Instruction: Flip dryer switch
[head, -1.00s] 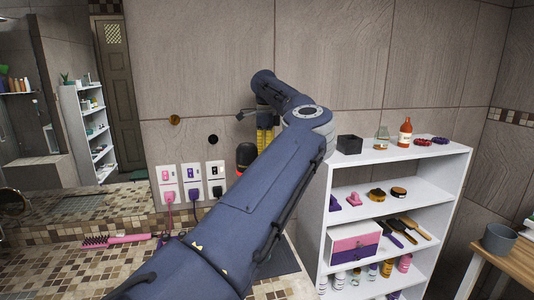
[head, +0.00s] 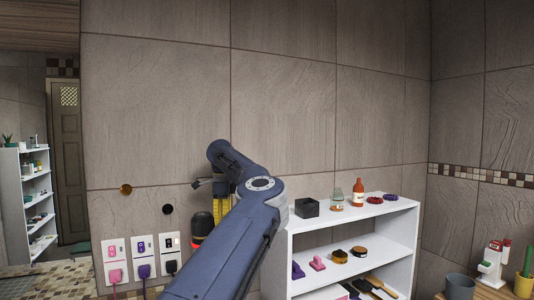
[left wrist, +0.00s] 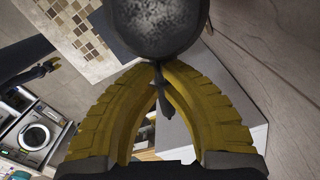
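A black and red object (head: 202,226), possibly the dryer, is upright by the tiled wall. My left gripper (head: 223,212), with yellow fingers, is just right of it; the arm hides part of the area. A dark grey rounded object (left wrist: 165,28) lies just past the tips, and a small dark piece (left wrist: 165,98) shows between the fingers. Three white wall plates carry a pink plug (head: 114,274), a purple plug (head: 143,269) and a black plug (head: 171,266). My right gripper (left wrist: 54,64) is small in the left wrist view.
A white shelf (head: 350,222) with jars, a bottle (head: 358,191) and brushes stands right of my arm. A wooden table (head: 490,286) with pots is at the far right. A mosaic counter (head: 50,278) is at lower left. The upper wall is bare.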

